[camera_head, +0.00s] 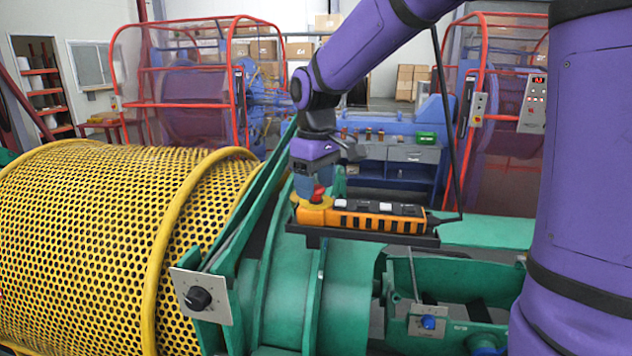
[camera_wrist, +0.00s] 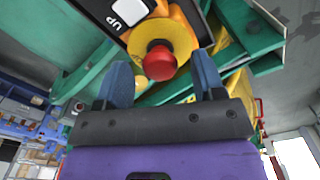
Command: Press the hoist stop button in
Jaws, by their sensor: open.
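The hoist pendant (camera_head: 372,217) is an orange and black control box lying on a dark tray on the green machine. Its red stop button (camera_head: 318,192) sits on a yellow collar at the pendant's left end.
A white UP button (camera_wrist: 130,10) is on the pendant beside the stop button. A dark tray (camera_head: 330,234) holds the pendant, and a black cable rises from its right end. A yellow perforated drum (camera_head: 90,240) fills the left. Green machine frames (camera_head: 275,290) surround the tray.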

